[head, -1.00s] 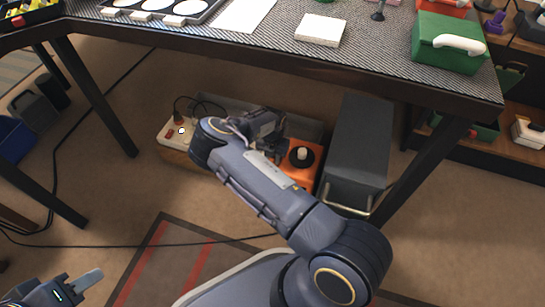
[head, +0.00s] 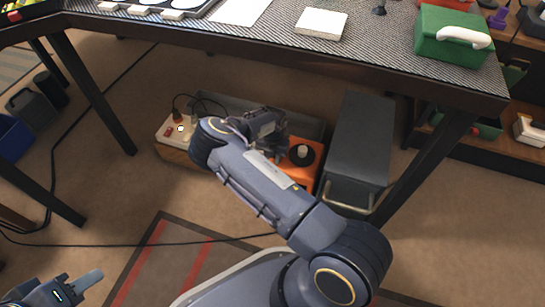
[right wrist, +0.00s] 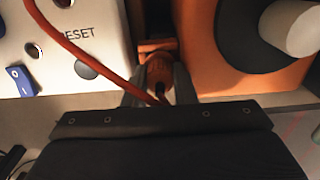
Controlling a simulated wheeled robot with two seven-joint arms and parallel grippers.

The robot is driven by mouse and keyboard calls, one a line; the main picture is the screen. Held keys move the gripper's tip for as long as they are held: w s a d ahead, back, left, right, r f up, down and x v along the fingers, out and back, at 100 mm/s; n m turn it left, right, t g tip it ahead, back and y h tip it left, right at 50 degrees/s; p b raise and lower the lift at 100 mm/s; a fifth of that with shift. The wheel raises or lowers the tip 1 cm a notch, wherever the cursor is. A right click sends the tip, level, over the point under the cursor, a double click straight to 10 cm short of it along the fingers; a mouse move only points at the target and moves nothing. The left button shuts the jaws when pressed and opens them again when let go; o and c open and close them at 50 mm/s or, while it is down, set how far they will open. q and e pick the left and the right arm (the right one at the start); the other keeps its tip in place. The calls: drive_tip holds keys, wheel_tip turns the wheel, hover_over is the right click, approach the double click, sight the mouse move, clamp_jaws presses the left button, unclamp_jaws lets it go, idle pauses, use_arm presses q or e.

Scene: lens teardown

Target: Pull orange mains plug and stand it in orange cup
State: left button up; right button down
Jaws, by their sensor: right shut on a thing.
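In the right wrist view, my right gripper (right wrist: 159,88) is shut on the orange plug (right wrist: 160,68), and an orange cord (right wrist: 93,55) runs from it to the upper left. A small square orange piece (right wrist: 157,46), possibly the orange cup's rim, shows just beyond the plug. I cannot tell whether the plug is inside it or only in front of it. In the head view the right gripper's hand (head: 268,132) is under the table, with its fingertips and the plug hidden. My left gripper (head: 88,281) is at the lower left, away from everything; its opening is unclear.
A white panel (right wrist: 75,14) marked RESET, with a blue switch, is left of the plug. An orange box (head: 300,163) with a black disc and pale knob is to the right. A grey cabinet (head: 358,140) stands beside it. The tabletop (head: 385,45) overhangs from behind.

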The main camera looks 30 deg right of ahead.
drive_tip(key=c, duration=1.1)
unclamp_jaws()
drive_tip(key=shift+f, duration=0.1)
drive_tip(key=shift+d, duration=0.1)
drive_tip(key=shift+s+d, duration=0.1)
drive_tip(key=shift+s, duration=0.1)
drive_tip(key=r+p, duration=0.1)
drive_tip(key=r, duration=0.1)
drive_tip(key=r+p, duration=0.1)
drive_tip(key=r, duration=0.2)
drive_tip(key=r+p, duration=0.1)
drive_tip(key=r, duration=0.1)
drive_tip(key=shift+w+r+p, duration=0.25)
drive_tip(key=shift+r+p, duration=0.05)
drive_tip(key=shift+p, duration=0.1)
drive_tip(key=shift+a+r, duration=0.2)
drive_tip(key=shift+a, duration=0.05)
drive_tip(key=shift+w, duration=0.1)
